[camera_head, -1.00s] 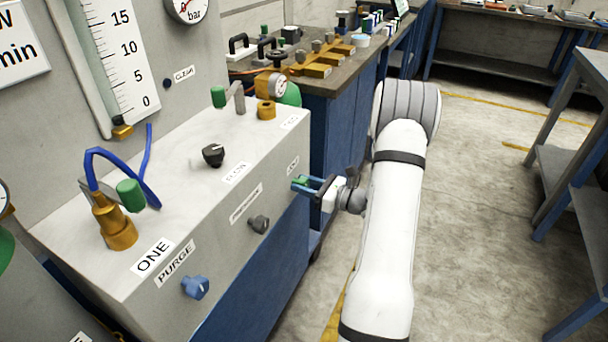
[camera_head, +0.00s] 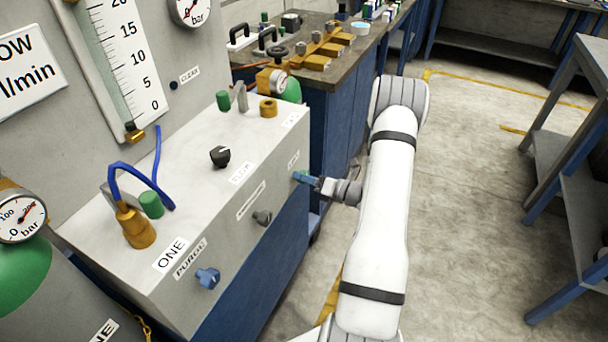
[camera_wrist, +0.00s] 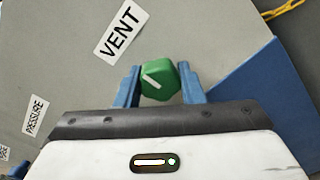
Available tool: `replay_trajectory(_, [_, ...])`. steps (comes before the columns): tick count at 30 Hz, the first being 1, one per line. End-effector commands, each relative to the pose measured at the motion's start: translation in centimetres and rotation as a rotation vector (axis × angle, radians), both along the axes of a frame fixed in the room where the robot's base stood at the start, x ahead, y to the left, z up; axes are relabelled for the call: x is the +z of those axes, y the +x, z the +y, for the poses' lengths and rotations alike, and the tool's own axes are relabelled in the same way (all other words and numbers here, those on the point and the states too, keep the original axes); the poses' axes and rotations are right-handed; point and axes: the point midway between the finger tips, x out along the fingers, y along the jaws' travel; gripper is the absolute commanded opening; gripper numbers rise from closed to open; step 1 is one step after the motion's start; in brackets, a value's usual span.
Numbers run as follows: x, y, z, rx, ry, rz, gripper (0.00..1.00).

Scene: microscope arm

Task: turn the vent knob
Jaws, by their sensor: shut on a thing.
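The vent knob (camera_wrist: 160,84) is green with a white pointer line, on the grey front panel beside the VENT label (camera_wrist: 121,31) in the wrist view. The pointer line slants in that view. My gripper (camera_wrist: 159,72) has its blue fingers on both sides of the knob and is shut on it. In the head view my gripper (camera_head: 308,179) meets the panel's front face near its far right end. Its fingers hide most of the knob there.
A blue PURGE knob (camera_head: 207,278) and a dark grey knob (camera_head: 262,217) stick out of the same front face. A black knob (camera_head: 220,156) and hose fittings stand on top.

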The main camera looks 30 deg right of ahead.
Motion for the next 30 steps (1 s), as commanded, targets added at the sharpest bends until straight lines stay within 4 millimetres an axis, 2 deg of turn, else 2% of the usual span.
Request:
replay_trajectory(16, [-0.32,-0.18,0.17,0.003,0.023,0.024,0.12])
replay_trajectory(17, [-0.32,-0.18,0.17,0.003,0.023,0.024,0.37])
replay_trajectory(18, [-0.31,-0.18,0.16,0.003,0.023,0.023,0.4])
replay_trajectory(24, [-0.18,-0.09,0.1,0.002,0.021,0.019,0.56])
replay_trajectory(30, [-0.1,-0.04,0.07,0.001,0.02,0.018,0.57])
